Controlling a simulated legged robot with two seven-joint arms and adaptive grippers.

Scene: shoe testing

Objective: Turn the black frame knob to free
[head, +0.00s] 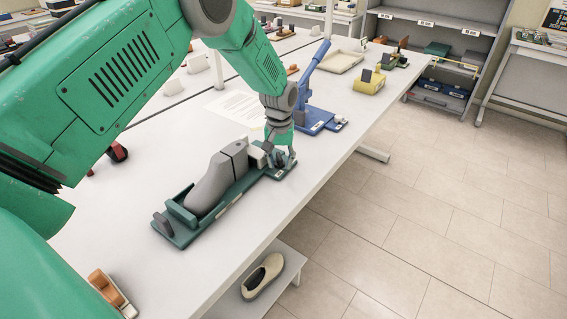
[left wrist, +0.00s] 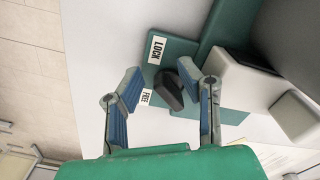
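The dark green frame (head: 175,230) lies on the white table and carries a grey shoe last (head: 215,182). My left gripper (head: 281,158) is over the far end of the frame, pointing down. In the left wrist view the black knob (left wrist: 169,91) sits on the green plate between the fingers of my left gripper (left wrist: 160,78). The gripper is open; its right fingertip is close to the knob, but I cannot tell if it touches. The LOCK label (left wrist: 157,50) and the FREE label (left wrist: 146,97) lie beside the knob. Which label the knob points to is unclear. My right gripper is out of view.
A blue lever fixture (head: 316,121) stands just beyond the frame. A white block (left wrist: 235,82) is beside the knob. A paper sheet (head: 238,106) lies behind, and a yellow block (head: 369,82) is farther off. A shoe (head: 262,277) rests on the lower shelf.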

